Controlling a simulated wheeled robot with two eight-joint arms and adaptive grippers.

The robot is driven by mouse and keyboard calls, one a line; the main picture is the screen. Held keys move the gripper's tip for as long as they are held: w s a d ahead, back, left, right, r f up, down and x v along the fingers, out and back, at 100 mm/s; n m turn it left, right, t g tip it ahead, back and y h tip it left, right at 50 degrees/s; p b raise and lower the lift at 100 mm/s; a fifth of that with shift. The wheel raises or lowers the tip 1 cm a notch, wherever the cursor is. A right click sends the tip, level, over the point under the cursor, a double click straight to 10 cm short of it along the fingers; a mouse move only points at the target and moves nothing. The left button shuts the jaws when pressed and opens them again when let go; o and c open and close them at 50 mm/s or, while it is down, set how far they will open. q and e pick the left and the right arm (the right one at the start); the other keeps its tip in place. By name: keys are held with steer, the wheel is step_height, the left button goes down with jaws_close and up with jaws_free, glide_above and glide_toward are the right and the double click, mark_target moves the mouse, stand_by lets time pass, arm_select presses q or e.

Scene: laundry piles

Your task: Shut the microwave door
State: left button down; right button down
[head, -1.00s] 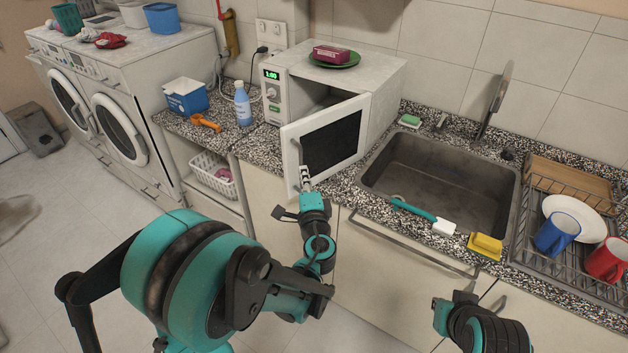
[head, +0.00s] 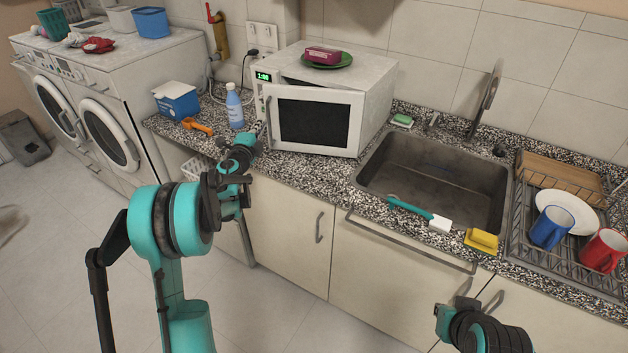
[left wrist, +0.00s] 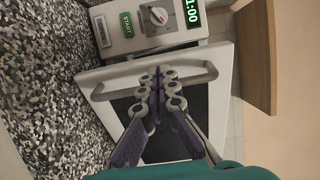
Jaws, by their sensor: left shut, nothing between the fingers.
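The white microwave (head: 375,88) stands on the speckled counter. Its door (head: 352,125), with a dark window, is nearly closed and stands slightly ajar on the side by the control panel. The door's grey bar handle (left wrist: 100,92) shows in the left wrist view. My left gripper (head: 263,133) is at the door's handle side, low by its left edge. In the left wrist view its fingers (left wrist: 165,78) are together and empty, in front of the door by the handle; contact is unclear.
A green plate (head: 341,63) with a pink box (head: 322,54) sits on top. The sink (head: 430,185) is to the right. The floor in front is clear.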

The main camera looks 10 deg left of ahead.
mark_target(271, 109)
arm_select(q)
steer(key=w, duration=0.3)
steer(key=w+m+h, duration=0.1)
steer(key=w, duration=0.3)
steer(key=w+h+p, duration=0.1)
steer(key=w, duration=0.3)
steer(key=shift+w+a+m, duration=0.1)
steer(key=shift+a+m, duration=0.2)
arm_select(e)
steer(key=shift+s+d+r, duration=0.25)
steer(key=shift+r, duration=0.25)
